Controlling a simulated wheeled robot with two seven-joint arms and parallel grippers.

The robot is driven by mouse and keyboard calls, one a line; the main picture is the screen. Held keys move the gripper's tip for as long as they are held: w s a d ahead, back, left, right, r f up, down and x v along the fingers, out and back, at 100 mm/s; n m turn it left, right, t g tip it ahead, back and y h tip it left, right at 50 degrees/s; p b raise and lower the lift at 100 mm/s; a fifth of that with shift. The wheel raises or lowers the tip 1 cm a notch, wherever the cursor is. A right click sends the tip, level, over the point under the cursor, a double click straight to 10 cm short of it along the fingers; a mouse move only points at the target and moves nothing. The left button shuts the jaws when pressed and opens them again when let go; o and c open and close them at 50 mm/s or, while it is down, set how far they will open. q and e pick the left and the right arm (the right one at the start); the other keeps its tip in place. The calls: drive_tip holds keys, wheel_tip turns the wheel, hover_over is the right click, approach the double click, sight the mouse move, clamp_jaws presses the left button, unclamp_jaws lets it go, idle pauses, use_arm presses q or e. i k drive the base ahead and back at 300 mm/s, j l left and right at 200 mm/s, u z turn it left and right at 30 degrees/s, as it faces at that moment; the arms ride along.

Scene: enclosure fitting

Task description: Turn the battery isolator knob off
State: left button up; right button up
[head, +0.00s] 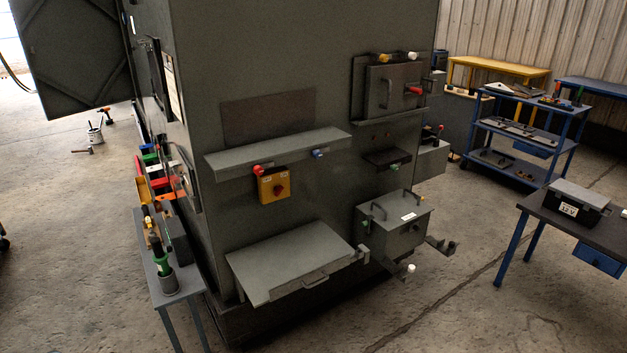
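A yellow switch box (273,186) is mounted on the grey cabinet's front face, just below a long grey shelf. It carries a dark red rotary knob (278,190) and small pale markings near its top; it looks like the battery isolator. The markings are too small to read, and I cannot tell which way the knob points. Neither of my grippers shows in the head view, and nothing touches the box.
The grey shelf (278,151) juts out above the box, with a red knob (258,170) and a blue knob (318,153) at its front edge. Below, a sloped grey panel (290,262) and a handled box (396,226) stick out. A narrow bench (180,292) stands left; floor in front is clear.

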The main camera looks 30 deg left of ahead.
sight(277, 189)
drive_tip(key=i+l+u, duration=0.15)
drive_tip(key=i, duration=0.5)
drive_tip(key=i+l+u, duration=0.1)
drive_tip(key=i, duration=0.55)
drive_tip(key=i+l+u, duration=0.15)
drive_tip(key=i+u, duration=0.35)
drive_tip(key=i+l+u, duration=0.3)
drive_tip(key=i+u, duration=0.2)
drive_tip(key=i+l+u, duration=0.3)
drive_tip(key=l+u, duration=0.2)
